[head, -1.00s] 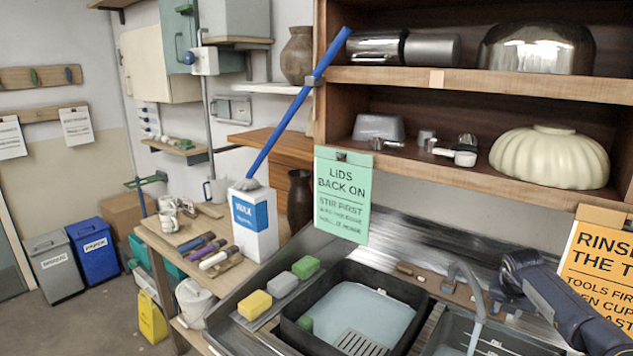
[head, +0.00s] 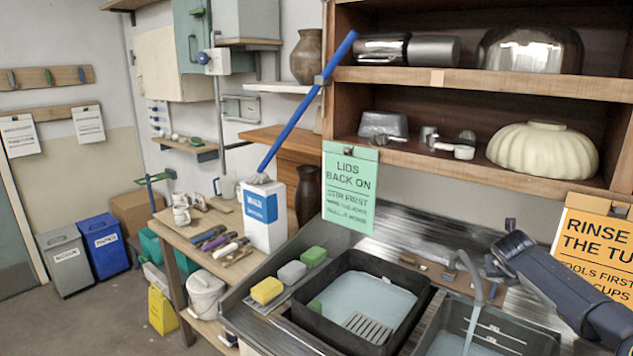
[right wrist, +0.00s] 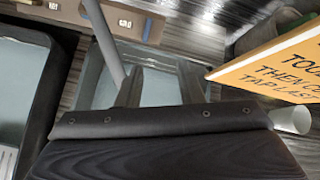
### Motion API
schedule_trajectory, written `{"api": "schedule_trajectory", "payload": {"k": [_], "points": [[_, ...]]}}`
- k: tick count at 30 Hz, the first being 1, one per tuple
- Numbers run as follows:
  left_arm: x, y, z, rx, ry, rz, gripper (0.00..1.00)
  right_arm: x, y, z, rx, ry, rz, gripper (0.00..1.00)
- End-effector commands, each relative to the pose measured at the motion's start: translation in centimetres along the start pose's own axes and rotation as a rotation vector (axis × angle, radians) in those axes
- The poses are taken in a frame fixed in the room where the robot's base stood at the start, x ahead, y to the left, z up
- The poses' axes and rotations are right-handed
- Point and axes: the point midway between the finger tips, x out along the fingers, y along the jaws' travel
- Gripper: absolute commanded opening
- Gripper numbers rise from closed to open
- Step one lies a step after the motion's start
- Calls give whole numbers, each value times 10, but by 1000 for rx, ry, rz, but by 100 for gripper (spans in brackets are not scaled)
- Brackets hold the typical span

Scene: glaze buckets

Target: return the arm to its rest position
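My right arm comes in from the lower right in the head view. Its gripper (head: 497,262) is above the right sink basin, just right of the grey tap (head: 478,285). In the right wrist view, the two dark fingers of the right gripper (right wrist: 160,78) stand apart, with nothing seen between them but the sink behind. My left arm and gripper are not in view.
An orange sign (head: 592,240) stands close behind my right arm; it also shows in the right wrist view (right wrist: 270,65). The wooden shelf (head: 480,82) hangs above. A black tub (head: 300,335) of water stands left of the tap.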

Motion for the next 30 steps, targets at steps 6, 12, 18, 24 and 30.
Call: {"api": "schedule_trajectory", "payload": {"k": [6,12,18,24,30], "points": [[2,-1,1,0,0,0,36,-72,16,58,-313,-293,-49,34],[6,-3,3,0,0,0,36,-196,63,91,-857,-692,-106,34],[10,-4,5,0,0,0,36,-311,119,16,-1562,-1011,-106,34],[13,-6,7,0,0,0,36,-356,132,-129,-2159,-1128,20,34],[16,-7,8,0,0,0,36,-363,117,-272,-2577,-1145,236,34]]}}
